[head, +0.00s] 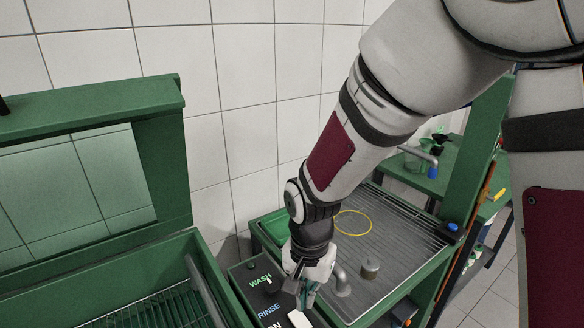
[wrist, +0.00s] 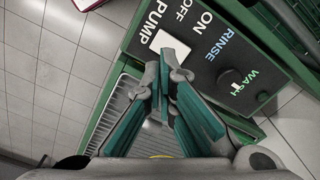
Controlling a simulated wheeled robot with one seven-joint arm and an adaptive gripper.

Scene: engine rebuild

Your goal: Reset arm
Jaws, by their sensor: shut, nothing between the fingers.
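My gripper (head: 305,288) reaches down over a dark control panel (head: 243,276) in the head view. In the wrist view my gripper (wrist: 168,72) is shut and empty, its fingertips beside a white rocker switch (wrist: 170,45) on the panel (wrist: 203,75). I cannot tell whether the tips touch the switch. The panel carries the words PUMP, OFF, ON, RINSE and WASH. A small selector knob (wrist: 232,78) sits near WASH and RINSE. The white switch also shows in the head view (head: 299,319), partly behind my gripper.
A green basin with a wire rack (head: 130,318) and raised lid (head: 90,105) stands at left. Right of the panel is a ribbed sink tray (head: 400,235) with a yellow ring (head: 352,222), a grey cylinder (head: 370,267) and a spout (head: 341,280). A tiled wall stands behind.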

